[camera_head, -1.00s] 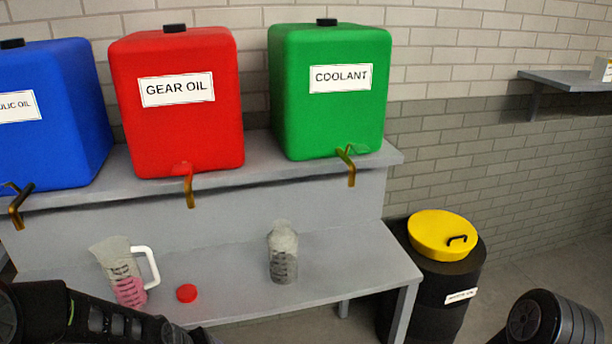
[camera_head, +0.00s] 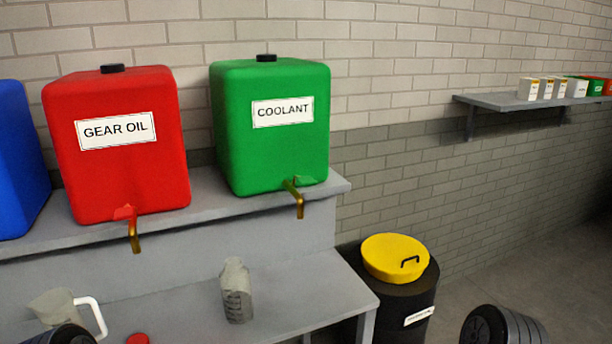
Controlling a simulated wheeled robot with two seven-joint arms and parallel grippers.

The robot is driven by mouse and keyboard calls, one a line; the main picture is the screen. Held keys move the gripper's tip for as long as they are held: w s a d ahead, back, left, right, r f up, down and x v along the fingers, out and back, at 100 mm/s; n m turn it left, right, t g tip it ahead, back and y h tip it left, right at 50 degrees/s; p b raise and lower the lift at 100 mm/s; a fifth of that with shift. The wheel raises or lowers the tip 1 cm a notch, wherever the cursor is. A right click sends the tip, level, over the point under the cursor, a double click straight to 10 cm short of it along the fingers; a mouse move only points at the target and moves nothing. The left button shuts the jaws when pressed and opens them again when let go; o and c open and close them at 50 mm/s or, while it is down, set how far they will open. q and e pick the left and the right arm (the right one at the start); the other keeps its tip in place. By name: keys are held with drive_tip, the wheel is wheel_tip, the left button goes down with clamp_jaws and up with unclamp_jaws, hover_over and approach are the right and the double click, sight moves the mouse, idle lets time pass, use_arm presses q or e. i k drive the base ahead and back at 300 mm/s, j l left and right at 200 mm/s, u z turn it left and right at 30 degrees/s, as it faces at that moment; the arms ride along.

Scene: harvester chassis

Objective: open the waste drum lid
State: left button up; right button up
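The waste drum (camera_head: 393,303) is black with a small white label and stands on the floor to the right of the bench. Its yellow lid (camera_head: 396,258) sits on top and looks closed. A dark link of my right arm (camera_head: 503,327) shows at the bottom right, apart from the drum. A dark link of my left arm (camera_head: 62,335) shows at the bottom left. Neither gripper's fingers are in the picture.
A bench (camera_head: 190,315) holds a clear bottle (camera_head: 237,291), a jug with a white handle (camera_head: 62,307) and a red cap (camera_head: 138,339). Red (camera_head: 118,150) and green (camera_head: 270,130) tanks stand on its upper shelf. A wall shelf (camera_head: 500,101) holds several boxes. Floor right of the drum is clear.

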sight(394, 254)
drive_tip(key=i+l+z, duration=0.2)
drive_tip(key=z, duration=0.9)
drive_tip(key=i+j+z, duration=0.1)
drive_tip(key=i+z, duration=0.25)
drive_tip(key=i, duration=0.25)
drive_tip(key=i+j+z, duration=0.2)
drive_tip(key=i+z, duration=0.15)
drive_tip(key=i, duration=0.2)
drive_tip(key=i+j, duration=0.15)
drive_tip(key=i, duration=0.15)
